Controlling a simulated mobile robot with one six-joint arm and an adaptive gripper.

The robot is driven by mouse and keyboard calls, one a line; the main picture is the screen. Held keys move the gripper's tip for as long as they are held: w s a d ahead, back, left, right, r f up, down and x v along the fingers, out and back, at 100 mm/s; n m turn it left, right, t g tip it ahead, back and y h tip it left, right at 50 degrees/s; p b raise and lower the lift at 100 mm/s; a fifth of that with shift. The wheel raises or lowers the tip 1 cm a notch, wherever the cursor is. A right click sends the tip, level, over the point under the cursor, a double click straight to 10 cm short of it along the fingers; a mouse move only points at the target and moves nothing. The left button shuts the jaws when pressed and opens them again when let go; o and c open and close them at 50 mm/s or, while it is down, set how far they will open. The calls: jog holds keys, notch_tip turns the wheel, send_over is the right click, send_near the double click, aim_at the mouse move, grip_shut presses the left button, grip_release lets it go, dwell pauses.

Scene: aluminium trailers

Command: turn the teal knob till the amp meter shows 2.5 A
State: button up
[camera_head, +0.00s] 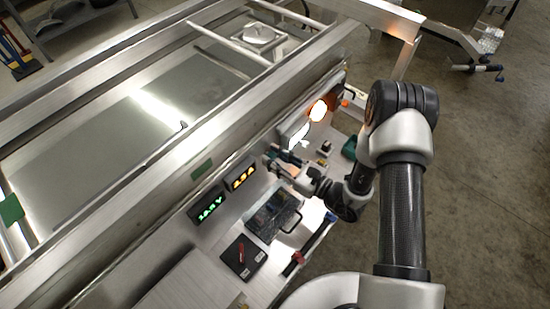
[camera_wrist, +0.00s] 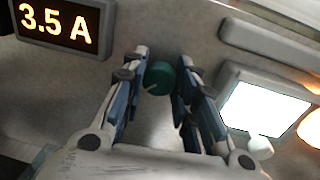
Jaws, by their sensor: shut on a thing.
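The teal knob (camera_wrist: 159,79) is on the grey panel in the wrist view, between the fingertips of my gripper (camera_wrist: 161,72). The fingers are closed in on the knob from both sides. A pale mark shows on the knob's face. The amp meter (camera_wrist: 58,22) is at the upper left in the wrist view and reads 3.5 A in yellow-orange digits. In the head view the amp meter (camera_head: 242,177) is beside my gripper (camera_head: 272,160), which reaches to the panel. The knob is hidden there.
A green-digit volt meter (camera_head: 209,206) is left of the amp meter. A lit white panel (camera_wrist: 266,107) is close to the right of my gripper. An orange lamp (camera_head: 318,110) glows beyond it. A dark tray (camera_head: 270,214) and a black box with a red lever (camera_head: 243,256) lie nearby.

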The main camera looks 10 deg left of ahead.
jog(key=n+b, duration=0.1)
jog(key=n, duration=0.3)
jog(key=shift+f, duration=0.1)
jog(key=shift+n+h+b, duration=0.3)
jog(key=shift+n+b, duration=0.75)
jog(key=shift+n, duration=0.75)
jog(key=o, duration=1.1)
jog(key=shift+s, duration=0.1)
jog(key=v, duration=1.2)
